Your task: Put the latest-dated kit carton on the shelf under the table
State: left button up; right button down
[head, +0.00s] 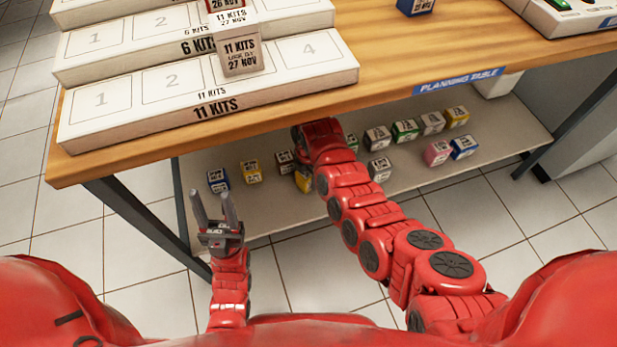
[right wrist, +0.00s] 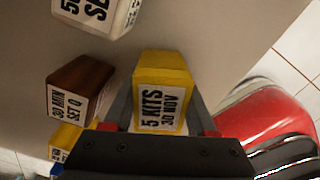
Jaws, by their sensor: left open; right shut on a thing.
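My right gripper (right wrist: 160,115) is shut on a yellow carton (right wrist: 162,90) labelled "5 KITS 30 NOV". In the head view my right arm reaches under the table edge and its fingers are hidden. A yellow carton (head: 303,181) shows partly beside that arm; I cannot tell whether it is the held one. My left gripper (head: 213,208) is open and empty in front of the shelf (head: 420,185). A white carton (head: 241,55) reading "11 KITS 27 NOV" stands on the front step of the white rack (head: 150,110). A red-marked carton (head: 226,8) stands behind it, partly out of view.
The table (head: 390,70) has a blue "PLANNING TABLE" label (head: 458,81). Several small cartons stand on the shelf, including a blue one (head: 217,180) and a pink one (head: 438,152). A brown carton (right wrist: 80,90) is left of the held carton. The shelf's right end looks bare.

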jog(key=shift+f, duration=0.1)
jog(key=shift+c, duration=1)
grip_release()
notch_tip(320, 180, up, 7)
jog(key=p, duration=0.2)
jog(key=shift+p, duration=0.4)
jog(key=shift+r, duration=0.35)
